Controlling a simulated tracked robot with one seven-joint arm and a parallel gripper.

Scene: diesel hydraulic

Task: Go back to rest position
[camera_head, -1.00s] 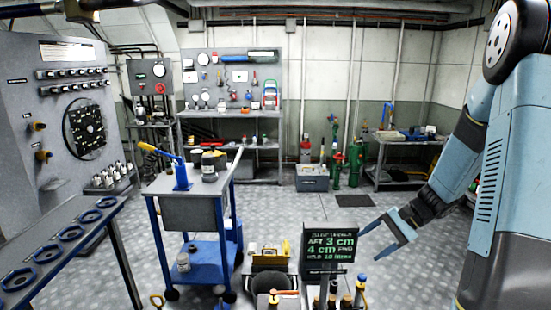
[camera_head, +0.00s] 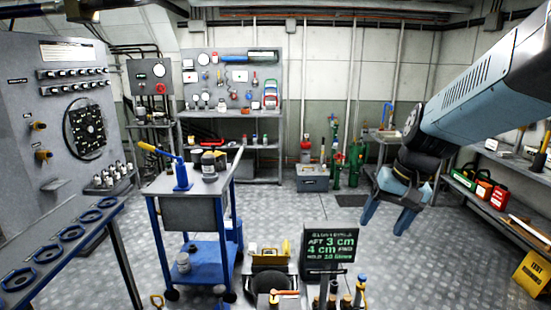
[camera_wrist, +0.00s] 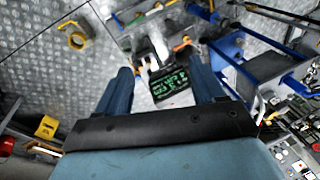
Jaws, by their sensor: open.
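My gripper (camera_head: 386,222) hangs at the right of the head view, with its two blue fingers pointing down above the metal floor. The fingers are apart and nothing is between them. In the wrist view my gripper (camera_wrist: 158,85) also shows its two fingers spread. The dark screen with green text (camera_wrist: 170,84) appears beyond the gap between them. My blue arm reaches in from the upper right of the head view.
A blue-framed cart (camera_head: 185,190) stands left of centre. The text screen (camera_head: 328,250) stands low in the middle, left of my gripper. A shelf with red and green cans (camera_head: 484,192) and a yellow sign (camera_head: 533,272) are at the right.

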